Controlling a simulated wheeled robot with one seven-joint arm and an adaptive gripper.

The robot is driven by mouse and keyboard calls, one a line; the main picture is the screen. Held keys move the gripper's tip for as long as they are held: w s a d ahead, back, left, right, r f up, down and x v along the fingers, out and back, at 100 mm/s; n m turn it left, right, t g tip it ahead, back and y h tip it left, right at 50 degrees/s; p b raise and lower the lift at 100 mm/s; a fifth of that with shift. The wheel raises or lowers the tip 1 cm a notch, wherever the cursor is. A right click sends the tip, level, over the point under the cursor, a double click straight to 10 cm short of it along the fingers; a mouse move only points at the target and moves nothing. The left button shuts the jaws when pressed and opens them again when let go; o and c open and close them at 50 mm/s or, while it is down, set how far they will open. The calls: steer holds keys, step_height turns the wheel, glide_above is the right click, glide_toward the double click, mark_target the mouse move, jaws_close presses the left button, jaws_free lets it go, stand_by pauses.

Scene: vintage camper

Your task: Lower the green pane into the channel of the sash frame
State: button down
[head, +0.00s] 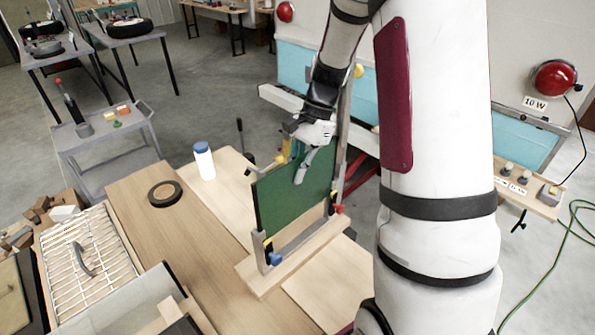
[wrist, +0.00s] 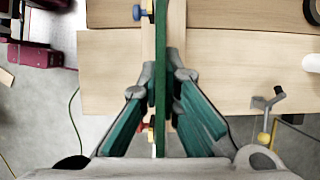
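The green pane (head: 293,199) stands upright between the two grey side posts of the sash frame. The frame's pale wooden base rail (head: 293,258) lies on the workbench. The pane's lower edge looks a little above this rail in the head view; its exact fit in the channel cannot be told. My gripper (head: 303,165) is at the pane's upper part, with one finger on its near face. In the wrist view, the pane (wrist: 160,60) shows edge-on between both fingertips of my gripper (wrist: 161,78), which are closed against it. The rail (wrist: 176,30) shows below it.
Blue (head: 275,258) and red (head: 338,209) knobs sit by the posts' feet. A white bottle (head: 204,160) and a black tape roll (head: 165,193) stand left on the workbench (head: 150,215). A clamp handle (head: 262,167) rises behind the pane. A grey cart (head: 105,150) stands beyond.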

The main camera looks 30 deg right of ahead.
steer(key=shift+f+b, duration=1.45)
steer(key=shift+f, duration=4.15)
stand_by(2.3)
